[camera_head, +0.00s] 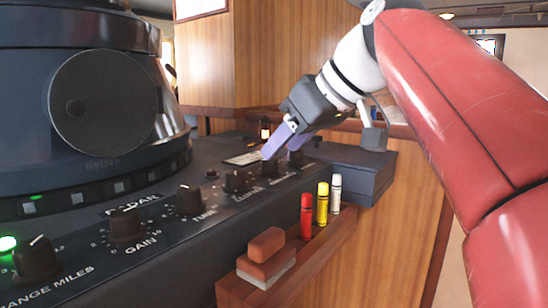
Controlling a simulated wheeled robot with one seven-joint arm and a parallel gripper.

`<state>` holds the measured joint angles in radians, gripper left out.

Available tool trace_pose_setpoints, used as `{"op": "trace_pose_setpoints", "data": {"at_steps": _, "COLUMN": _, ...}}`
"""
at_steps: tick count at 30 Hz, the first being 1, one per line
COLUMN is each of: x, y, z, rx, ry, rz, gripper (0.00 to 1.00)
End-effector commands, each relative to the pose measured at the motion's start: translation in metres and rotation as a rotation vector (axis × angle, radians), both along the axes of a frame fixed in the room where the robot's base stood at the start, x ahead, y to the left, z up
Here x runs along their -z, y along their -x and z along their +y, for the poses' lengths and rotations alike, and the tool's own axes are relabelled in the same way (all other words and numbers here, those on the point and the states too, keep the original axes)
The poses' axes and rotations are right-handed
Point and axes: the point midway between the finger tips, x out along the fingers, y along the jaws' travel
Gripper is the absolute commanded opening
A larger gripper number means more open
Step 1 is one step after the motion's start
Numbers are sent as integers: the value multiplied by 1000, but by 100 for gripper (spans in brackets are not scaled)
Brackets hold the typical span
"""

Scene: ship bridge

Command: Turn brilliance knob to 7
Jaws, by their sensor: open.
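A row of black knobs runs along the dark radar console (165,245). The near ones are labelled RANGE MILES (37,259), GAIN (126,225) and TUNE (189,200). Farther along stand a knob with an unclear label (236,182) and another dark knob (270,169) just below my gripper. I cannot read which one is brilliance, nor its setting. My gripper (279,151) reaches down from the upper right over the far end of the row. Its purple fingers are apart, and I see nothing held. A dark knob shape near the right finger is partly hidden; contact is unclear.
A wooden ledge (335,236) along the console front holds red (306,217), yellow (322,204) and white (335,193) markers and a brown eraser-like block (266,245). The large round radar housing (25,125) fills the left. A dark box (368,175) ends the console at right.

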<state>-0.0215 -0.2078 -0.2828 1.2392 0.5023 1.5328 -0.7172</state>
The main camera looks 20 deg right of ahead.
Motion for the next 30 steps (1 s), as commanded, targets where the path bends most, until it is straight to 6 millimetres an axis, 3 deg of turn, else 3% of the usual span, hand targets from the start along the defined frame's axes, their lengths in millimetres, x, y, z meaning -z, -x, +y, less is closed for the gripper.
{"op": "trace_pose_setpoints", "data": {"at_steps": 7, "x": 24, "y": -19, "z": 12, "rx": 1, "ry": 0, "rz": 1, "gripper": 48}}
{"op": "trace_pose_setpoints", "data": {"at_steps": 18, "x": 28, "y": -23, "z": 15, "rx": 1, "ry": 0, "rz": 0, "gripper": 47}}
{"op": "trace_pose_setpoints", "data": {"at_steps": 28, "x": 27, "y": -23, "z": 15, "rx": 3, "ry": 0, "rz": 0, "gripper": 4}}
{"op": "trace_pose_setpoints", "data": {"at_steps": 30, "x": 27, "y": -23, "z": 15, "rx": 3, "ry": 0, "rz": 0, "gripper": 4}}
